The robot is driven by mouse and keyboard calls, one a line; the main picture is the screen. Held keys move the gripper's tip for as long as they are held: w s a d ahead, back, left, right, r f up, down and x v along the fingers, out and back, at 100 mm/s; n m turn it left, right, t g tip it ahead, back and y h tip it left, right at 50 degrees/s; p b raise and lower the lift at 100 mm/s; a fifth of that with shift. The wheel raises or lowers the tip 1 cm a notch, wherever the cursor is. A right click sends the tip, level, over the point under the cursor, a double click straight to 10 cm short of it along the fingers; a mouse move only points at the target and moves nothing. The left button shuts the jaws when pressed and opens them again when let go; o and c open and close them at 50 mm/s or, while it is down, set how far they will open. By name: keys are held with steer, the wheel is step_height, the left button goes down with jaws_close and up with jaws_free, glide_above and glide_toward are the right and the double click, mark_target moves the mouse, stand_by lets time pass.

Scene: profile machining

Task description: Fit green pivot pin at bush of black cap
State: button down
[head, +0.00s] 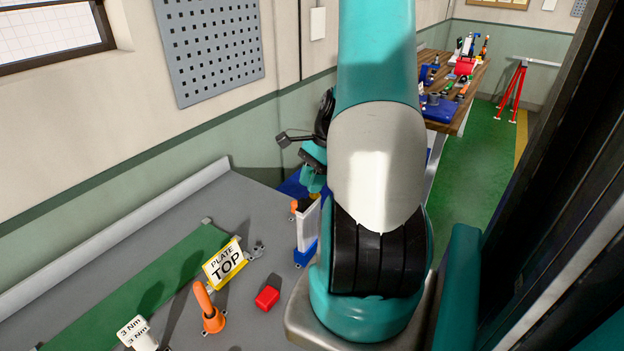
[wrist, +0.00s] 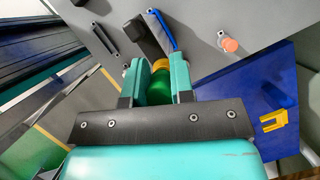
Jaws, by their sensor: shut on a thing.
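In the wrist view my gripper (wrist: 160,82) is shut on the green pivot pin (wrist: 158,92), which shows as a green body with a yellow-orange part at its far end between the two teal fingers. A black block-like piece (wrist: 147,38) lies just beyond the fingertips on the grey surface; I cannot tell whether it is the black cap, and no bush can be made out. In the head view my gripper (head: 312,180) is small, beside my large arm link, and the pin cannot be made out there.
A blue rod (wrist: 165,28), an orange knob (wrist: 229,44) and a blue tray (wrist: 235,105) with a yellow piece (wrist: 273,120) lie around.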

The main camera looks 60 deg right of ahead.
steer(key=shift+f+b, duration=0.4)
steer(key=shift+f, duration=0.3)
steer(key=c, duration=0.9)
jaws_free()
steer(key=b+v, duration=0.1)
steer(key=v, duration=1.6)
steer(key=shift+r, duration=0.2)
